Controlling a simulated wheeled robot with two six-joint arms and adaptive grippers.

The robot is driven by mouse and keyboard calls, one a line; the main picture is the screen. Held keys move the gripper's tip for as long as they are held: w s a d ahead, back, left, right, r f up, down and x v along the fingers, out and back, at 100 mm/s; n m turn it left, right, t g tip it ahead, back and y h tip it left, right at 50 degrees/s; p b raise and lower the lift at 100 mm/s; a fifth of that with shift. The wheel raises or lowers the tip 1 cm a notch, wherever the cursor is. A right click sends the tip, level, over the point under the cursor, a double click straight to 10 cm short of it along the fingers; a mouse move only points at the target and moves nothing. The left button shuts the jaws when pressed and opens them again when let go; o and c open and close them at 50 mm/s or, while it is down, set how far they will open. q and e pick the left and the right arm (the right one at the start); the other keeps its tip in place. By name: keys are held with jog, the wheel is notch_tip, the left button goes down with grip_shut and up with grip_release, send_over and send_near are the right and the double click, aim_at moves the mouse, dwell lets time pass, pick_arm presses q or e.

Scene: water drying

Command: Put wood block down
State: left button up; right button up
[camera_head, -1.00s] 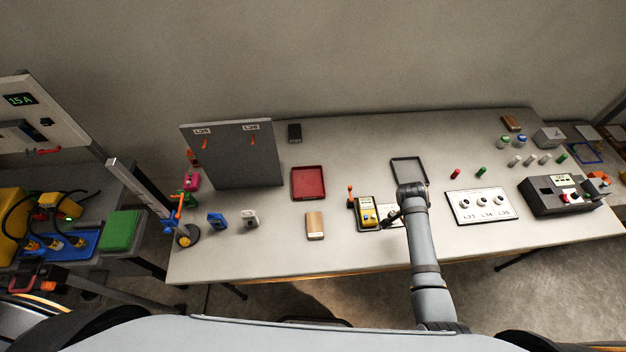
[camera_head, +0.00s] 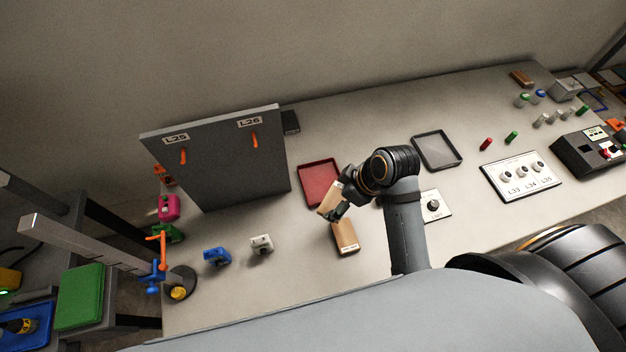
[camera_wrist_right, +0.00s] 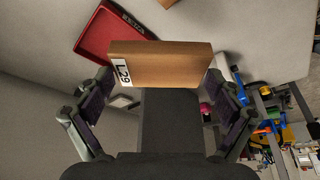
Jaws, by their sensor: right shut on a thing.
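A wooden block (camera_head: 331,198) is held by my right gripper (camera_head: 343,202). It sits just right of the red tray (camera_head: 310,199) in the head view and seems raised above the table. In the right wrist view this block (camera_wrist_right: 165,65) bears an L29 label and lies across the fingertips of my right gripper (camera_wrist_right: 158,92). A second wooden block (camera_head: 346,238) lies on the table just below it. The red tray (camera_wrist_right: 97,38) also shows in the wrist view, behind the held block. My left gripper is not in view.
A grey upright panel (camera_head: 220,160) with orange hooks stands left of the tray. Blue (camera_head: 216,256) and white (camera_head: 262,245) small items are at front left. A dark empty tray (camera_head: 437,151) lies right of my arm. The table (camera_head: 290,285) is bare in front.

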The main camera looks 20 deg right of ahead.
aim_at(337, 190)
jog(key=w, duration=0.2)
jog(key=w+f, duration=0.1)
jog(key=shift+d+p, duration=0.25)
jog(key=shift+p, duration=0.05)
jog(key=w+f, duration=0.2)
jog(key=w, duration=0.1)
jog(key=w+f, duration=0.5)
jog(key=w, duration=0.1)
jog(key=shift+w+f+p, duration=0.2)
jog(key=shift+w+p, duration=0.05)
jog(key=shift+p, duration=0.1)
jog(key=shift+w+f, duration=0.4)
jog(key=shift+f, duration=0.15)
jog(key=f, duration=0.3)
jog(key=shift+w+f+p, duration=0.1)
jog(key=shift+w+p, duration=0.1)
jog(key=shift+p, duration=0.15)
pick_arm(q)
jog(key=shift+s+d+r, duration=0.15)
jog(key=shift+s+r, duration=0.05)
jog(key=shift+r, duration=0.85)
pick_arm(e)
jog(key=shift+f, duration=0.15)
jog(key=shift+f, duration=0.1)
jog(key=o, duration=1)
jog(key=shift+c, duration=0.2)
